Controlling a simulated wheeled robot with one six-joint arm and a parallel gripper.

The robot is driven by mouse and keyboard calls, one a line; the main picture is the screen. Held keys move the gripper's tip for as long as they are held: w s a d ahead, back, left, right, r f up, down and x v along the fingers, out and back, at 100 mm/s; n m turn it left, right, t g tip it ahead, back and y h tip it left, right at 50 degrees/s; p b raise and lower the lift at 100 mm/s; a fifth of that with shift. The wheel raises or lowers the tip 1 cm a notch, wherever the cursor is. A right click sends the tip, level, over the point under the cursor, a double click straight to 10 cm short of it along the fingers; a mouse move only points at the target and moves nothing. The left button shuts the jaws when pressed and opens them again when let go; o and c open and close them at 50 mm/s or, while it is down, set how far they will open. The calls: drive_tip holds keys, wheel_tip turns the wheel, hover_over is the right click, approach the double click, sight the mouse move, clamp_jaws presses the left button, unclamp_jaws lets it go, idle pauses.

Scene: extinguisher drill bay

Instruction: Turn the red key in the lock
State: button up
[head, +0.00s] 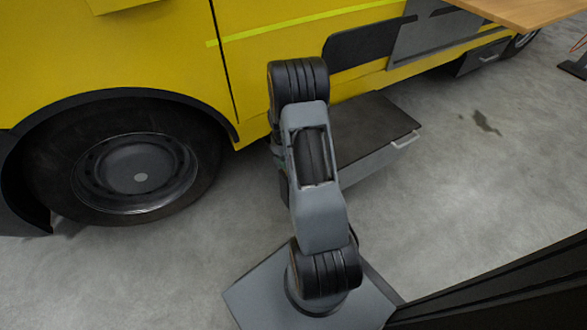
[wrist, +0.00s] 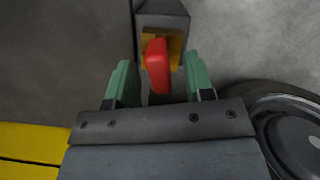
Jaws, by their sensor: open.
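The red key (wrist: 157,66) stands out from a brass-yellow plate (wrist: 175,46) on a grey lock housing (wrist: 162,18) in the wrist view. Its long side runs nearly up and down in the picture. My gripper (wrist: 157,76) is open, with one green finger to the left of the key and one to the right. A gap shows on each side, so the fingers do not appear to grip the key. In the head view the key and lock are hidden behind my arm.
A yellow truck (head: 170,50) with a large black wheel (head: 130,165) fills the back left in the head view. A dark grey box with a handle (head: 375,135) juts out beside my arm. A wooden board (head: 535,12) is at upper right. The concrete floor at right is mostly clear.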

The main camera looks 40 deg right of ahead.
drive_tip(key=a+r+t+p, duration=0.1)
drive_tip(key=a+r+p, duration=0.35)
drive_tip(key=r, duration=0.75)
drive_tip(key=a+r+t+p, duration=0.1)
drive_tip(key=a+r+p, duration=0.1)
drive_tip(key=r+p, duration=0.8)
drive_tip(key=a+r+p, duration=0.3)
drive_tip(key=r, duration=1.2)
drive_tip(key=s+a+r+t+p, duration=0.1)
drive_tip(key=s+a+r+p, duration=0.2)
drive_tip(key=r, duration=0.4)
drive_tip(key=s+a+r+t+p, duration=0.1)
drive_tip(key=s+a+r+p, duration=0.3)
drive_tip(key=r+p, duration=0.3)
drive_tip(key=s+a+r+t+p, duration=0.2)
drive_tip(key=s+a+r+p, duration=0.2)
drive_tip(key=r, duration=0.4)
drive_tip(key=shift+s+a+m+p, duration=0.3)
drive_tip(key=shift+s+p, duration=0.6)
drive_tip(key=shift+p, duration=0.2)
drive_tip(key=shift+c, duration=0.3)
drive_tip(key=shift+d, duration=0.1)
drive_tip(key=shift+c, duration=0.2)
